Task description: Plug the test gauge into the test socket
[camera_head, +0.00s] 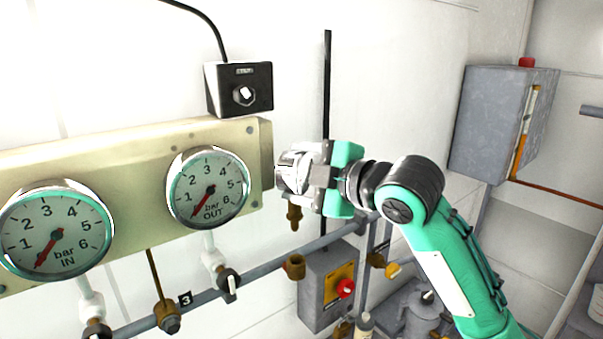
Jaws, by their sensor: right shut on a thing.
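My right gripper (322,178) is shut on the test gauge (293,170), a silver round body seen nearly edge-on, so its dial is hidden. The gauge's brass stem (294,216) points down, roughly upright. Below it, an open-topped brass fitting (295,266) stands by the grey pipe and looks like the test socket. A visible gap separates the stem from this fitting. I cannot tell from this one view how well they line up in depth. My left gripper is not in view.
A cream panel bears the IN gauge (57,230) and the OUT gauge (208,188). A black switch box (240,90) is on the wall above. A grey box with a red knob (345,288) is below my right gripper. A grey cabinet (500,125) hangs at right.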

